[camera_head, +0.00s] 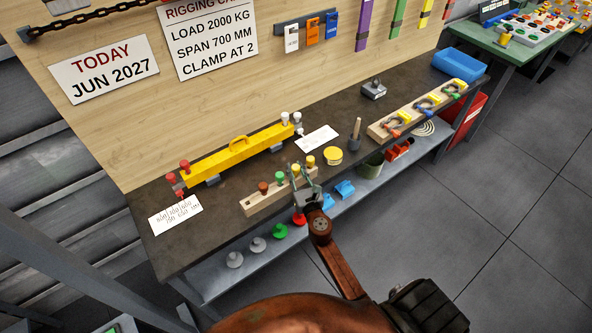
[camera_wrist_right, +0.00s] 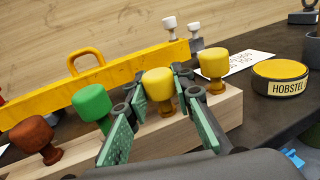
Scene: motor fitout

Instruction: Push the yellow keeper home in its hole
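A wooden block (camera_head: 256,206) on the bench holds a row of round-headed keepers. Two are yellow. One yellow keeper (camera_wrist_right: 159,84) stands between the fingers of my right gripper (camera_wrist_right: 163,105) in the wrist view, with its stem partly in sight. The other yellow keeper (camera_wrist_right: 213,63) stands at the right end of the block, outside the fingers. My right gripper (camera_head: 304,180) also shows in the head view, at the block's front. Its fingers are spread, and I see no clear contact. How deep either keeper sits is unclear. My left gripper is out of view.
A green keeper (camera_wrist_right: 94,102) and a brown keeper (camera_wrist_right: 33,135) stand left of the fingers. A yellow beam (camera_head: 225,155) lies behind the block, with red pegs (camera_head: 185,166) and white pegs (camera_head: 285,118) at its ends. A yellow-topped tin (camera_head: 333,155) stands to the right.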

